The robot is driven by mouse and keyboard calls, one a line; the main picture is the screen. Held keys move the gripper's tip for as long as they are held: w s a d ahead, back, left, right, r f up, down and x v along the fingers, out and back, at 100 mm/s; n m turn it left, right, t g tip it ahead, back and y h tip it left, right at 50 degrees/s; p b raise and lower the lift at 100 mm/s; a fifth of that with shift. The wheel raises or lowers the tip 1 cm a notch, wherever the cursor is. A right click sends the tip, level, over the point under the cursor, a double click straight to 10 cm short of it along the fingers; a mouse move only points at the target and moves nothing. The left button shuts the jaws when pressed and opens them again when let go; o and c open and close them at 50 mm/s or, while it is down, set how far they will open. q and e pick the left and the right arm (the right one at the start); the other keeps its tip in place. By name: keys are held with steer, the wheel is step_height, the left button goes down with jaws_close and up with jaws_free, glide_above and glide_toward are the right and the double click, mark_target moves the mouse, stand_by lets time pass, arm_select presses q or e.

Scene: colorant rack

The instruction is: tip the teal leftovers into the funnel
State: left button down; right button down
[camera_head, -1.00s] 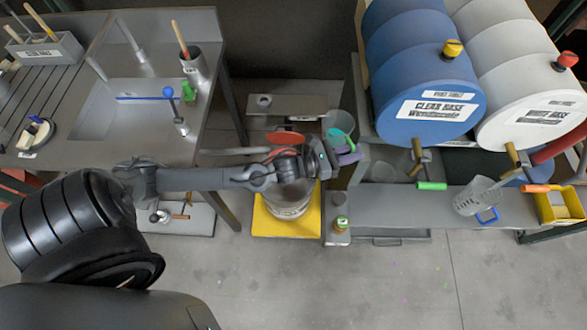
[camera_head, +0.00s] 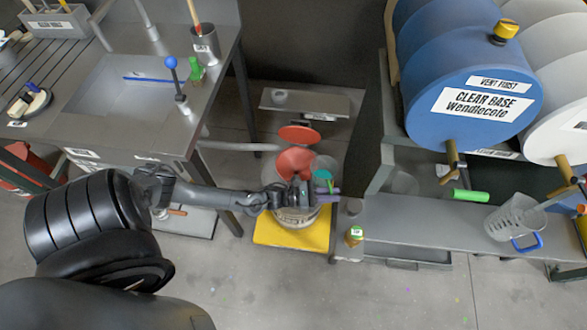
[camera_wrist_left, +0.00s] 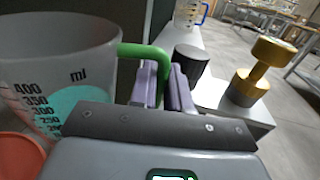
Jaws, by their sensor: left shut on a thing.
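My left gripper (camera_head: 306,193) is shut on the green handle (camera_wrist_left: 155,58) of a clear measuring jug (camera_wrist_left: 55,65). Teal liquid (camera_wrist_left: 75,103) shows low in the jug in the left wrist view, and the jug looks about upright there. In the head view the jug (camera_head: 325,163) is at the right edge of the red funnel (camera_head: 294,161); I cannot tell whether they touch. The funnel is above a pail (camera_head: 293,219) on a yellow platform (camera_head: 268,233). A red rim also shows under the jug in the left wrist view (camera_wrist_left: 18,157). My right gripper is out of view.
A sink bench (camera_head: 105,128) stands left. Blue (camera_head: 462,70) and white drums stand right above a grey shelf (camera_head: 440,218). A blue-handled jug (camera_head: 512,216) is on that shelf. A green-capped bottle (camera_head: 355,236) stands right of the platform. The floor in front is clear.

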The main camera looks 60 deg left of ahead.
arm_select(q)
steer(key=shift+s+a+f, duration=0.1)
steer(key=shift+s+f, duration=0.1)
steer(key=shift+f, duration=0.35)
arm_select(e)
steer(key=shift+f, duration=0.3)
